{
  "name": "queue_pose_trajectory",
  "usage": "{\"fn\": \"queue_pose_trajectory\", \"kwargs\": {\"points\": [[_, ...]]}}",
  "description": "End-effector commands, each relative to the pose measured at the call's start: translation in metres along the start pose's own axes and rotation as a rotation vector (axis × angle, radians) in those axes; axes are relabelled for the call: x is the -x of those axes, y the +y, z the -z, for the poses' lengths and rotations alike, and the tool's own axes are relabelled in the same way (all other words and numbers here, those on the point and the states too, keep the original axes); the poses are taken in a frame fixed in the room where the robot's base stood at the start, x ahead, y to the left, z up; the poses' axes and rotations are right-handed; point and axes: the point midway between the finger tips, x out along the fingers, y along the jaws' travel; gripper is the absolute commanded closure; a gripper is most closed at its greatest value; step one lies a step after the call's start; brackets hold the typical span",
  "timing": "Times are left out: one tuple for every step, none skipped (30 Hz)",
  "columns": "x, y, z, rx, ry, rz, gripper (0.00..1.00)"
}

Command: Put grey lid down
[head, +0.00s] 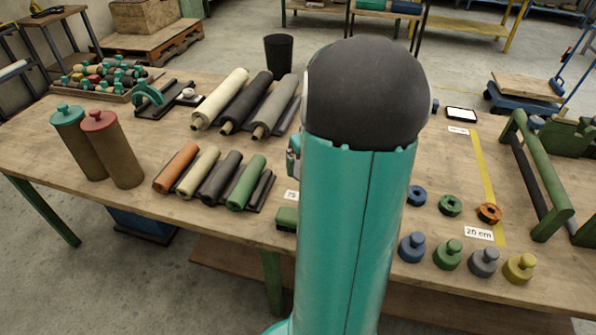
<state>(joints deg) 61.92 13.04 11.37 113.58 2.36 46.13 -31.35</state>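A grey lid-like piece with a knob (484,262) stands upright on the wooden table (240,212), near its front edge at the right. It is in a row between a green knobbed piece (448,254) and a yellow one (519,268); a blue one (412,247) is at the row's left end. My gripper does not show. My teal arm with its dark rounded joint fills the middle of the view and hides part of the table, so I cannot tell what my gripper holds.
Two upright tubes, teal-lidded (80,140) and red-lidded (113,150), stand at the left. Several rolls (222,178) lie mid-table. Ring-shaped pieces (450,205) sit behind the knobbed row. A green frame (535,175) stands at the right, past a yellow strip (484,175).

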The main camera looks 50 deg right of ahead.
Motion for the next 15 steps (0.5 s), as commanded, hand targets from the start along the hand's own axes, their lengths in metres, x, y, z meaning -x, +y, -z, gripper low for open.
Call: {"fn": "queue_pose_trajectory", "kwargs": {"points": [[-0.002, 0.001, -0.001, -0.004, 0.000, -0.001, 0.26], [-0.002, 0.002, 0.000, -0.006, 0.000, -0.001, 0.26], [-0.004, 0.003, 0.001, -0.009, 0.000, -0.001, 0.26], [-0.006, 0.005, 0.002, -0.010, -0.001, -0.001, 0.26], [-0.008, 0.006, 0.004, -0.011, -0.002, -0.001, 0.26], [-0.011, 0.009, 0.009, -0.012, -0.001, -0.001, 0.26], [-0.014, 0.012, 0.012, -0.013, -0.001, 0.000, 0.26], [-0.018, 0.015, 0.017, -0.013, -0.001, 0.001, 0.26], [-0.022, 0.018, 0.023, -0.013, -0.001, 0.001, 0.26], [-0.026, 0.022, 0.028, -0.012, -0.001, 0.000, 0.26], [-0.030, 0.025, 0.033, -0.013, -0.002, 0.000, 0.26], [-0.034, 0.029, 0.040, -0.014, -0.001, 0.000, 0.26], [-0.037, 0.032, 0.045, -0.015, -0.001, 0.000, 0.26], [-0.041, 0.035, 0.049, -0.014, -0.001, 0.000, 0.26], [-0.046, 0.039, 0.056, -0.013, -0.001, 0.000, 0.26]]}}
